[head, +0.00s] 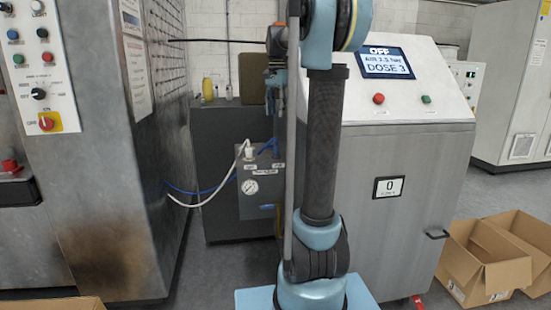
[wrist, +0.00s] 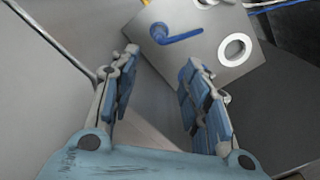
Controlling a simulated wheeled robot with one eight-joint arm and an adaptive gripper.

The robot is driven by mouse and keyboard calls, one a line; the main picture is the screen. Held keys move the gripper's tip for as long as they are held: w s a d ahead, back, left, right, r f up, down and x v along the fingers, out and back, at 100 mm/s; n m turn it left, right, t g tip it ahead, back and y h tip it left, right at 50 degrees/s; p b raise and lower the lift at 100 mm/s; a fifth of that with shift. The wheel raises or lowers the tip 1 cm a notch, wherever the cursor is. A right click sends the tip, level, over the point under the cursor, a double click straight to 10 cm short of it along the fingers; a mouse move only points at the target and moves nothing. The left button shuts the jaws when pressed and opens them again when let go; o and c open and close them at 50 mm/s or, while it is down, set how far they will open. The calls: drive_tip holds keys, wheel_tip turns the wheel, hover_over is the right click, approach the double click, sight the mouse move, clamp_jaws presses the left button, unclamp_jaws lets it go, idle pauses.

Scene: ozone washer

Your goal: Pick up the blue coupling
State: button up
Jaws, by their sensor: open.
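A blue L-shaped part (wrist: 178,37), which looks like the coupling, sits on a flat grey face in the wrist view. In the head view, a blue part (head: 270,147) stands at the top of the grey gauge box (head: 258,203), partly hidden by my arm. My gripper (wrist: 161,60) is open and empty. Its two blue padded fingers point toward the blue part, which lies beyond the fingertips, apart from them. In the head view, my arm covers much of the area around the gripper.
A round pressure gauge (head: 250,187) is on the box front. A white hose (head: 205,201) and a blue hose (head: 190,191) run left from the box. A steel cabinet (head: 400,240) stands right, a metal machine (head: 110,170) left. Cardboard boxes (head: 487,265) lie at far right.

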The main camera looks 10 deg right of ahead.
sight(276, 146)
wheel_tip(276, 146, down, 12)
drive_tip(key=shift+r, duration=0.25)
drive_tip(key=shift+s+a+f, duration=0.1)
drive_tip(key=shift+s+f, duration=0.05)
drive_tip(key=shift+f, duration=1.25)
drive_tip(key=shift+s+a+f, duration=0.1)
drive_tip(key=shift+s+f, duration=0.05)
drive_tip(key=shift+f, duration=1.2)
clamp_jaws()
